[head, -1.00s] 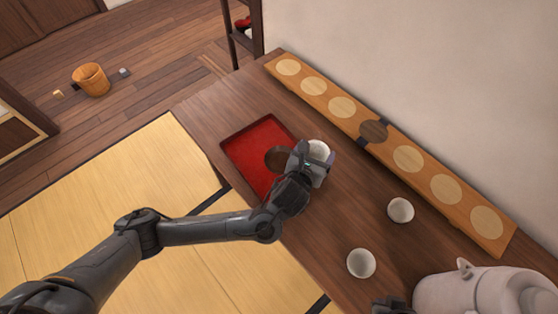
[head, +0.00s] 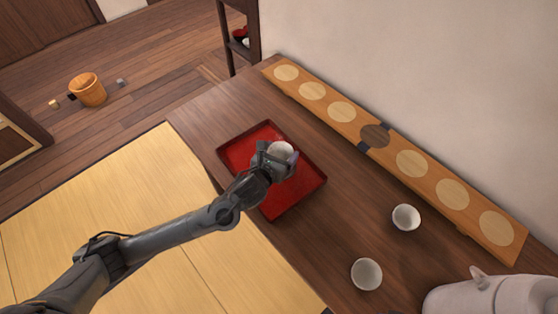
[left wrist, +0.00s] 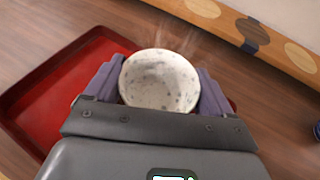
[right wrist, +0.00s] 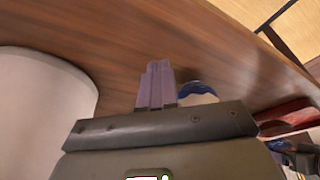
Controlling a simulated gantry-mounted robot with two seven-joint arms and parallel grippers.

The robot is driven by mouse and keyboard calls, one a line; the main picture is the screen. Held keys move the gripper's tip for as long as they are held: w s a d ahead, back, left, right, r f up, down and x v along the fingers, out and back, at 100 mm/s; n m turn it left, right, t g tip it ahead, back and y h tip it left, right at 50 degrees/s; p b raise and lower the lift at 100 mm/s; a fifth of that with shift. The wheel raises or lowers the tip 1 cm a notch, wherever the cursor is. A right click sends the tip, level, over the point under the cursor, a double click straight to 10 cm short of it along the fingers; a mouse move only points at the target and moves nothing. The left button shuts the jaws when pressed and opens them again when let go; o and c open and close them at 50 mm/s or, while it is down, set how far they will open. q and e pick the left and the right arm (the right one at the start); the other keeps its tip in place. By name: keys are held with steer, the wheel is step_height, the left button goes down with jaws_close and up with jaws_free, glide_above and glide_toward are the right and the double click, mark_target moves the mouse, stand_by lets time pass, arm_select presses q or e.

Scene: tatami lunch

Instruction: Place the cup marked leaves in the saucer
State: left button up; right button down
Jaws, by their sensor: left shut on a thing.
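My left gripper (head: 274,160) is shut on a white cup (head: 281,151) with its mouth up. In the left wrist view the cup (left wrist: 159,80) sits between both fingers and looks white with dark speckles; no leaf mark can be made out. The cup is over the red tray (head: 300,190). The round brown saucer is hidden behind the cup and gripper, so I cannot tell whether the cup touches it. My right gripper (right wrist: 155,88) has its fingers together with nothing between them. It is out of the head view.
Two white cups, one nearer the board (head: 406,217) and one nearer the front (head: 366,274), stand on the dark table (head: 330,235). A large pale vessel (head: 490,297) is at the lower right. A long board with round pads (head: 412,163) runs along the wall.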

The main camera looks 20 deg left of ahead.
arm_select(q)
steer(key=shift+a+f, duration=0.2)
steer(key=shift+f, duration=0.05)
arm_select(e)
steer(key=shift+f, duration=0.1)
arm_select(q)
steer(key=shift+f+b, duration=0.65)
steer(key=shift+f, duration=1.2)
arm_select(e)
steer(key=shift+f, duration=0.6)
arm_select(q)
steer(key=shift+f, duration=0.1)
steer(key=o, duration=0.9)
steer(key=shift+f, duration=0.1)
steer(key=shift+o, duration=0.2)
